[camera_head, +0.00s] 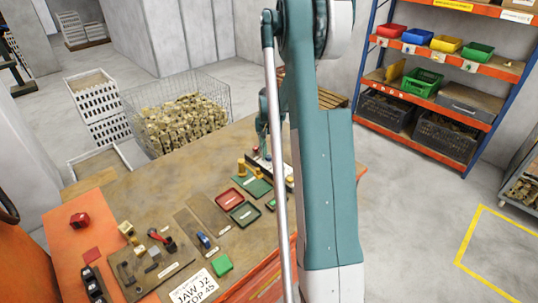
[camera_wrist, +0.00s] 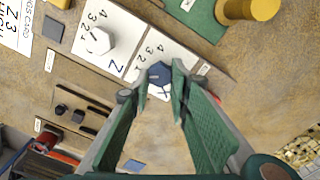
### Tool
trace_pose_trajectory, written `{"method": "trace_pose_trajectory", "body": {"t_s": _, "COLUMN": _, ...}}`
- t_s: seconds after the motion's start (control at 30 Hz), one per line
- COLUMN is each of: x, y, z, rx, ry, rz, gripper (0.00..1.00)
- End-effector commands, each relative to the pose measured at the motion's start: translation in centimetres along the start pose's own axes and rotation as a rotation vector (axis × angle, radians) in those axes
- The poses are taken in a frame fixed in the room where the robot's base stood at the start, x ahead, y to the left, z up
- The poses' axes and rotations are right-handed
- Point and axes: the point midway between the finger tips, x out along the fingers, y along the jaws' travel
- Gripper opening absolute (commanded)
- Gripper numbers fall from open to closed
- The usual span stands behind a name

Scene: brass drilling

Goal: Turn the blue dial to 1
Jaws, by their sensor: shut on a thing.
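The blue dial (camera_wrist: 160,73) is a small faceted knob on a white plate (camera_wrist: 180,52) marked X, in the wrist view. Numbers run along its left side; 4, 3 and 2 show, and the place of the 1 is hard to make out near the finger. I cannot read where the dial points. My gripper (camera_wrist: 159,77) has its green fingers on either side of the dial and is shut on it. In the head view my gripper (camera_head: 262,135) is at the table's far side, partly behind my arm, and the dial is not clear.
A white dial (camera_wrist: 98,41) on a plate marked Z sits just left of the blue one. A yellow cylinder (camera_wrist: 250,8) stands on a green plate at upper right. Red and green trays (camera_head: 231,198) lie nearer on the table. A wire bin (camera_head: 185,125) stands behind it.

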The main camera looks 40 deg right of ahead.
Motion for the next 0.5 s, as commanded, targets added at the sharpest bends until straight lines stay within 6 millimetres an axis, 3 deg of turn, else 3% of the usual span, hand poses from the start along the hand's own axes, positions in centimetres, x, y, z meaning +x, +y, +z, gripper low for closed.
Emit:
{"method": "trace_pose_trajectory", "body": {"t_s": 0.2, "x": -0.03, "y": -0.01, "z": -0.01, "rx": -0.001, "ry": 0.000, "rz": 0.000, "gripper": 0.07}}
{"method": "trace_pose_trajectory", "body": {"t_s": 0.23, "x": -0.03, "y": -0.01, "z": -0.01, "rx": -0.001, "ry": 0.000, "rz": 0.000, "gripper": 0.23}}
{"method": "trace_pose_trajectory", "body": {"t_s": 0.3, "x": -0.03, "y": -0.01, "z": -0.01, "rx": -0.001, "ry": 0.000, "rz": 0.000, "gripper": 0.32}}
{"method": "trace_pose_trajectory", "body": {"t_s": 0.5, "x": -0.02, "y": 0.00, "z": 0.00, "rx": -0.001, "ry": 0.000, "rz": 0.000, "gripper": 0.34}}
